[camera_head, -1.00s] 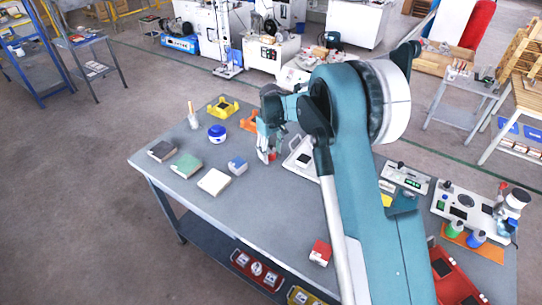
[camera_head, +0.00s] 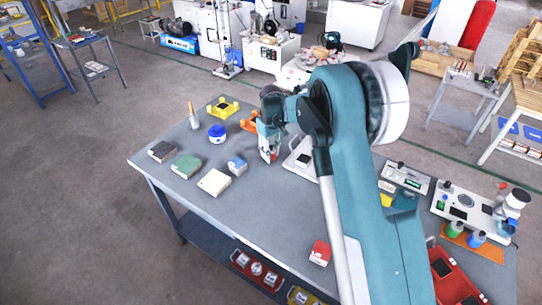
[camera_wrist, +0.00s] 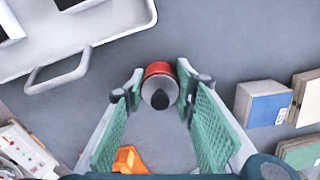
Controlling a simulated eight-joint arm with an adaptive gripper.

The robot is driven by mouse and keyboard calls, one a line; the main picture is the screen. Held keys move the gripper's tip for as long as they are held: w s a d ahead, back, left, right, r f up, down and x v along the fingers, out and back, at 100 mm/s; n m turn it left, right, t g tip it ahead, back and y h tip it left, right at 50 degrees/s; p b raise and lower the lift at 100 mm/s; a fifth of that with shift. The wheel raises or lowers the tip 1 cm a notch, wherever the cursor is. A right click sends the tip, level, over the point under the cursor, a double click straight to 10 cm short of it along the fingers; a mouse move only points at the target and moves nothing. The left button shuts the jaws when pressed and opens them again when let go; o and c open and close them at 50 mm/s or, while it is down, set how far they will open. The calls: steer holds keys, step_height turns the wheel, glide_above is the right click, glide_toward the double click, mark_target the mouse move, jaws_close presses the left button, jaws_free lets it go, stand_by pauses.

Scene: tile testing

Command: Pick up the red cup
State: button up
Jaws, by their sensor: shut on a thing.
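The red cup (camera_wrist: 158,68) is between the fingertips of my gripper (camera_wrist: 161,80) in the wrist view. Its red side shows at the far end, and a grey round face with a dark knob faces the camera. The green-padded fingers touch it on both sides, so my gripper is shut on it. In the head view my gripper (camera_head: 268,154) points down at the far part of the grey table. The cup is mostly hidden by the fingers there. I cannot tell whether it still touches the table.
A white tray (camera_head: 291,162) stands close on the right of my gripper. An orange holder (camera_head: 248,124) is behind it.

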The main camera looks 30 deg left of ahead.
steer(key=shift+r, duration=0.1)
steer(key=shift+r, duration=4.9)
